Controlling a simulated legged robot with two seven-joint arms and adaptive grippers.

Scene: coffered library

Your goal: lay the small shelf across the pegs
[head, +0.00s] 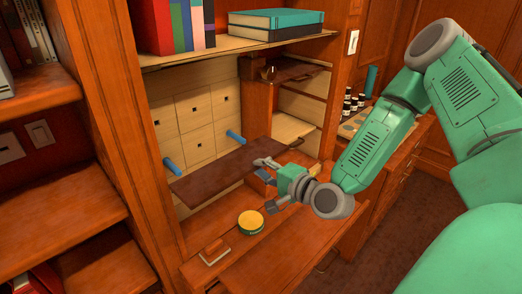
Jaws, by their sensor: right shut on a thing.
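The small shelf, a dark brown board (222,170), is held level in front of the cabinet's pale back panel. My right gripper (264,168) is shut on its front edge towards the right end. Two blue pegs stick out of the back panel: the left peg (173,165) shows just above the board's left end, and the right peg (235,136) shows just behind its back edge. Both pegs are in plain sight, not covered by the board. I cannot tell whether the board touches them. My left gripper is not in view.
A yellow-topped tin (251,220) and a wooden-handled block (214,251) stand on the ledge below. Books (275,22) lie on the shelf above. Another dark board (290,70) sits at the upper right. Small dark bottles (354,104) stand on the side counter.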

